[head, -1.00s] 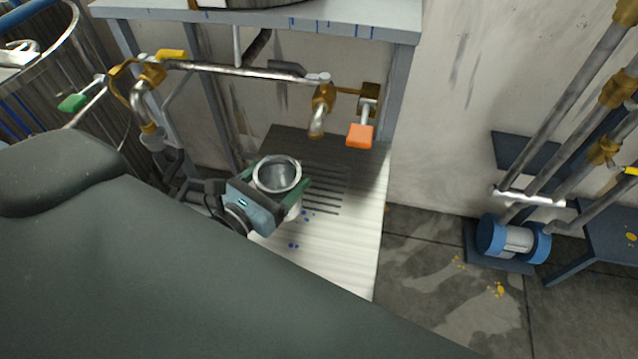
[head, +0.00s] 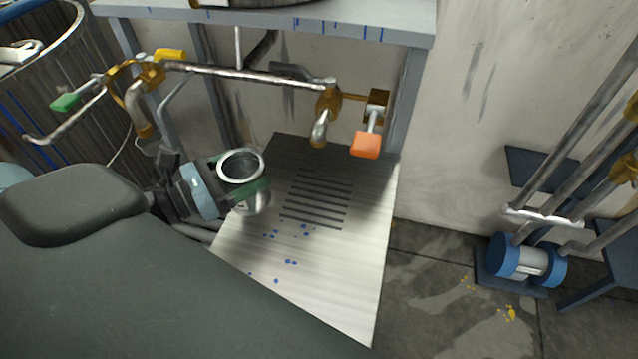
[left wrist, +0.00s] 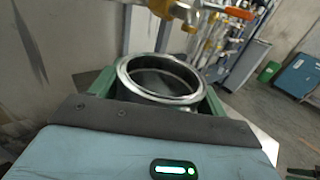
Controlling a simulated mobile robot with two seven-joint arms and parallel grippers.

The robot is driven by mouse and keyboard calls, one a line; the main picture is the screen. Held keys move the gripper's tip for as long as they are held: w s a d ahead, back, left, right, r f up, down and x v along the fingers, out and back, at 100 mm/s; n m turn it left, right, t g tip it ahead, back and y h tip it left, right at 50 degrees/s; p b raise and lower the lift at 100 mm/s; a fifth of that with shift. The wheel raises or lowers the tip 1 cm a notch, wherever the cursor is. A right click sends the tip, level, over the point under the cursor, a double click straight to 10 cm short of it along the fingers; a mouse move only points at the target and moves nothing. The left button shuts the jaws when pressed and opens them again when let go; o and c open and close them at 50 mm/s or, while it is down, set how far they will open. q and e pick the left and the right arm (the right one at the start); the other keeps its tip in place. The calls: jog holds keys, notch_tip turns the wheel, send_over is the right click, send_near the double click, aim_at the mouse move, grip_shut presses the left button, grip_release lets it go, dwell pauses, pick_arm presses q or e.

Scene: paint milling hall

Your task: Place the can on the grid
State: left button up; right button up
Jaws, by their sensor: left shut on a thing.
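The can (head: 241,166) is an open metal can with a bright round rim, held upright. My left gripper (head: 250,190) is shut on it, with green fingers at its sides. In the left wrist view the can (left wrist: 160,82) sits between the two green fingers, and its inside looks empty. The grid (head: 316,198) is a set of dark slots in the pale metal plate. The can is to the left of the grid and appears to be above the plate; its exact height is hard to tell. My right gripper is not in view.
A pipe outlet (head: 319,132) and a valve with an orange handle (head: 366,145) stand out above the plate's back. Blue paint drops dot the plate (head: 330,285). A steel vat (head: 60,90) is at left, a blue pump (head: 520,260) at right.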

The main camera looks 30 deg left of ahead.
pick_arm(q)
jog(key=w+d+f, duration=0.1)
jog(key=w+d, duration=0.2)
jog(key=w+d+f+p, duration=0.1)
jog(key=w+d+f, duration=0.1)
jog(key=w+d, duration=0.2)
jog(key=w+d+f+p, duration=0.1)
jog(key=w+d, duration=0.2)
jog(key=shift+w+d+f, duration=0.2)
jog(key=shift+w+f, duration=0.05)
jog(key=shift+w, duration=0.05)
jog(key=shift+f, duration=0.15)
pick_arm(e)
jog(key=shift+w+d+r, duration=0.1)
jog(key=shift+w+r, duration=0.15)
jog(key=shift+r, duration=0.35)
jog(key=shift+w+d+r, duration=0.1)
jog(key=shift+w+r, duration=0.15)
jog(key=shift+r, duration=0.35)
pick_arm(q)
jog(key=shift+f, duration=0.1)
jog(key=o, duration=0.6)
jog(key=shift+f, duration=0.1)
jog(key=o, duration=0.5)
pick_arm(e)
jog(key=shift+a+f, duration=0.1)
